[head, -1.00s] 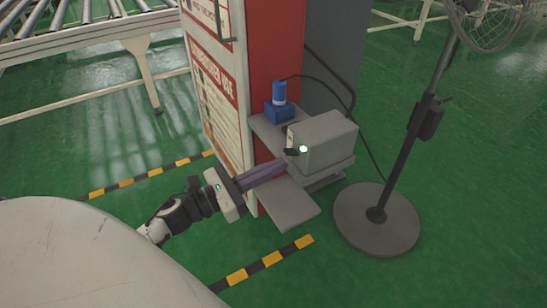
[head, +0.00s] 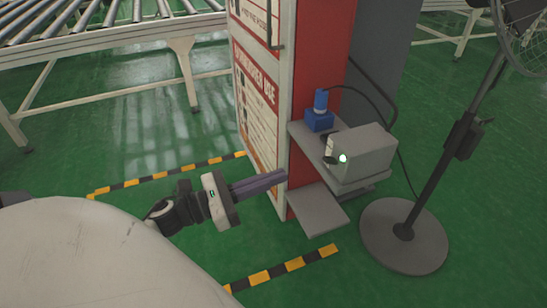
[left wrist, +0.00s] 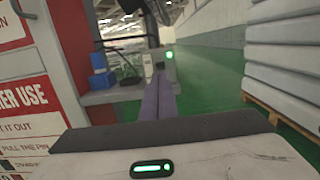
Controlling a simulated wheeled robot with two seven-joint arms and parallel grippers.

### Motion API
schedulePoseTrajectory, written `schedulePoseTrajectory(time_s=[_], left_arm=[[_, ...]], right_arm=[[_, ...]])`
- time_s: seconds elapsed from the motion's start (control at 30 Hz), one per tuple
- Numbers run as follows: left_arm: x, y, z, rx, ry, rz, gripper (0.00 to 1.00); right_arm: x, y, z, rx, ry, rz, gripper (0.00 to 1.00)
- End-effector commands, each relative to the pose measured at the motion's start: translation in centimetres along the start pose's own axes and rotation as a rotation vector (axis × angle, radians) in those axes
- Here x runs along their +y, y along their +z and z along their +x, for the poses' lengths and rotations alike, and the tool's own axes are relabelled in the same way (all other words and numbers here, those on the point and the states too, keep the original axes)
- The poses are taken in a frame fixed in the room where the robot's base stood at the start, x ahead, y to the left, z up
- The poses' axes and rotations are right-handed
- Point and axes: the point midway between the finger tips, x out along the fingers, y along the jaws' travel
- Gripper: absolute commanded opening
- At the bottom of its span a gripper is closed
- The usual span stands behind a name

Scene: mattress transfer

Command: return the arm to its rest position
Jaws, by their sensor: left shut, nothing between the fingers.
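My left gripper (head: 284,174) is at the centre of the head view, its long purple-grey fingers pressed together with nothing between them. Its tips point right, beside the front of the red and white cabinet and below the grey box. In the left wrist view the closed fingers (left wrist: 157,100) point straight ahead toward a small green light. The left arm reaches in from behind my pale rounded body at the lower left. My right gripper is in neither view.
A red and white cabinet (head: 318,75) has a shelf with a grey box (head: 365,152) and a blue device (head: 320,115). A pedestal fan's base (head: 404,235) stands at right. A roller conveyor (head: 110,40) is at back left. Stacked pale mattresses (left wrist: 285,70) show in the wrist view. Green floor lies between.

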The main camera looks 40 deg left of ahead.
Motion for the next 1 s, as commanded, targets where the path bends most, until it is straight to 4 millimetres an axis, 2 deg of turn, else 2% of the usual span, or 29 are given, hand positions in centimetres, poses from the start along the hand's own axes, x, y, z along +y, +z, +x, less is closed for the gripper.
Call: schedulePoseTrajectory(time_s=[0.4,0.47,0.53,0.67,0.77,0.87,1.0], left_arm=[[0.0,-0.1,0.0,0.0,0.005,-0.014,0.0],[0.0,-0.2,0.1,0.001,0.022,-0.069,0.0],[-0.1,-0.7,0.1,0.002,0.064,-0.206,0.0],[-0.5,-3.0,0.0,-0.005,0.21,-0.681,0.0],[-1.7,-6.1,-0.6,-0.024,0.365,-1.15,0.0],[-4.0,-9.7,-1.5,-0.057,0.536,-1.617,0.0],[-9.3,-14.7,-3.3,-0.129,0.818,-2.224,0.0]], right_arm=[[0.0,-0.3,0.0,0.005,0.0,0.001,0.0],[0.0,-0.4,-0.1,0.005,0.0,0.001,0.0],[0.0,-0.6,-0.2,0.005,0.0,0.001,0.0],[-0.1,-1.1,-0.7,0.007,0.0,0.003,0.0],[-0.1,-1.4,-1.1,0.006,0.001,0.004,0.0],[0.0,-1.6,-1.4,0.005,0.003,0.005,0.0],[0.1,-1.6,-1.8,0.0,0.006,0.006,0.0]])
